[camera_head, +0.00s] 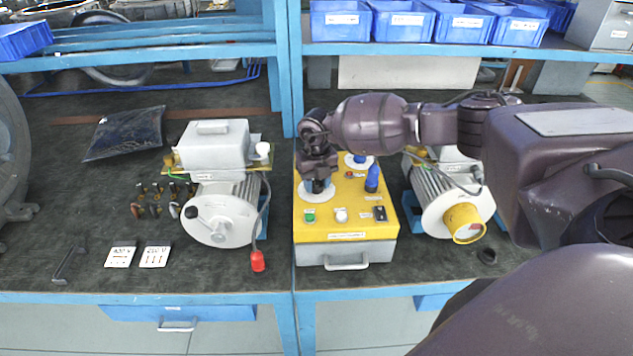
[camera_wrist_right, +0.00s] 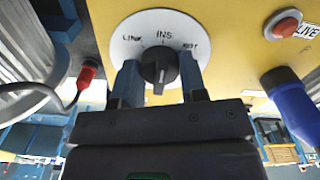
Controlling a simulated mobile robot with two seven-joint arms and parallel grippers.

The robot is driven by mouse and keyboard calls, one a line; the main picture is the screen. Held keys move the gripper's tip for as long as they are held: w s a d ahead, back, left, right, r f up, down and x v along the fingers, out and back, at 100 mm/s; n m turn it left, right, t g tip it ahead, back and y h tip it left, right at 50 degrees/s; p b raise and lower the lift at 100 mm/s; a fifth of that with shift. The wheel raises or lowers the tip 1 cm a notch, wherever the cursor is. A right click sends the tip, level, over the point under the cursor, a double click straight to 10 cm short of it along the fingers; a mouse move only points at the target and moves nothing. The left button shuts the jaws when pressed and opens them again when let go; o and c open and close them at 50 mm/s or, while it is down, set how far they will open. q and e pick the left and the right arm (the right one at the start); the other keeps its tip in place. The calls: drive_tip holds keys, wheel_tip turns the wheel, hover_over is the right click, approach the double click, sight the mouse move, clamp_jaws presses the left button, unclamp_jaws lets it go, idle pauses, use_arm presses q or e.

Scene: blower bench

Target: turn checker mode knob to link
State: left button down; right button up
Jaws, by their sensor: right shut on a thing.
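The yellow-topped checker box (camera_head: 383,228) stands on the bench in the middle of the head view. Its black mode knob (camera_wrist_right: 160,66) sits on a white round dial (camera_wrist_right: 126,44) marked LINK, INS and a third, partly hidden label. The knob's ridge points roughly at INS, with LINK to the left in the wrist view. My right gripper (camera_head: 318,184) is over the dial at the box's left side. In the wrist view its fingers (camera_wrist_right: 160,82) stand on either side of the knob, shut on it. My left gripper is not in view.
A blue plug (camera_head: 371,179) stands beside the knob, and a red LIVE lamp (camera_wrist_right: 284,24) is near it. Motors stand left (camera_head: 222,213) and right (camera_head: 445,205) of the box. A red-tipped cable (camera_head: 258,261) lies at left.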

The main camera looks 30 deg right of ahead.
drive_tip(key=shift+n, duration=0.3)
drive_tip(key=n+b, duration=0.1)
drive_tip(key=n, duration=0.3)
drive_tip(key=shift+n, duration=0.3)
drive_tip(key=n, duration=0.3)
drive_tip(key=shift+b, duration=0.3)
drive_tip(key=shift+n, duration=0.8)
drive_tip(key=shift+r, duration=0.1)
drive_tip(key=o, duration=0.9)
